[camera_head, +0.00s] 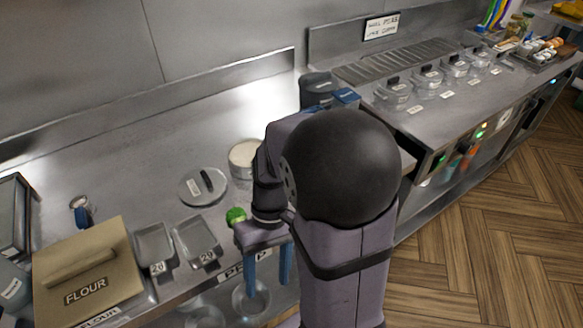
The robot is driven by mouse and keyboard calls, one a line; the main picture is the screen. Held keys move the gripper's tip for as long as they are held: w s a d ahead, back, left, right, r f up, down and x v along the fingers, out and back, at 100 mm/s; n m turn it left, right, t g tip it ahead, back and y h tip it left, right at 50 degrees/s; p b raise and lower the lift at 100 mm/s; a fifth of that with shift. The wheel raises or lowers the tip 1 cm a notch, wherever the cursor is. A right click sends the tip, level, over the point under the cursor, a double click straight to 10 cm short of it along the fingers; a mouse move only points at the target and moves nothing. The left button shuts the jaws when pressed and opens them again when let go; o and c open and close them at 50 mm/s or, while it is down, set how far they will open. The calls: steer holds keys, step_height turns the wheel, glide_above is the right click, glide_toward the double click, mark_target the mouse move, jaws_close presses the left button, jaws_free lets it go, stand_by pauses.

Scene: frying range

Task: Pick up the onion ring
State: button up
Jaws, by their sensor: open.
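I cannot make out an onion ring anywhere in the head view; it may be hidden behind my arm or too small to tell. My gripper (268,282) points down at the front edge of the steel counter (130,165). Its two blue fingers are apart, with nothing visible between them. A round metal bowl (240,306) sits lower down, just left of and below the fingers. My large dark arm joint and pale links hide the counter's right part.
A green round item (236,215) lies just left of my wrist. Two small metal trays (197,236) (153,244), a round lid (194,194) and a flour box (82,284) stand further left. A pale round tub (241,168) is behind. The counter's back left is clear.

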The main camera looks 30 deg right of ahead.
steer(key=w+d+r+p, duration=0.1)
steer(key=w+d+r, duration=0.1)
steer(key=w, duration=0.1)
steer(key=w+d+r+n+t+p, duration=0.1)
steer(key=w+d+r+p, duration=0.1)
steer(key=w+d, duration=0.1)
steer(key=w+d+r+t+p, duration=0.1)
steer(key=w+d+p, duration=0.1)
steer(key=w, duration=0.1)
steer(key=shift+w+d+r+h, duration=0.35)
steer(key=shift+r+h, duration=0.05)
steer(key=shift+w+d+r+n+t+h+p, duration=0.3)
steer(key=shift+w+d+t+p, duration=0.25)
steer(key=shift+w+d, duration=1.1)
steer(key=shift+w+d+r+n+t+h+p, duration=0.25)
steer(key=shift+w+d+t+h+p, duration=0.3)
steer(key=shift+w+d, duration=1.05)
steer(key=shift+w+d+r+n+t+h+p, duration=0.4)
steer(key=shift+w+d, duration=0.65)
steer(key=shift+d, duration=1.1)
steer(key=shift+f+p, duration=0.6)
steer(key=shift+w+f+p, duration=0.2)
steer(key=shift+f+p, duration=0.65)
steer(key=shift+f, duration=1.3)
steer(key=c, duration=0.5)
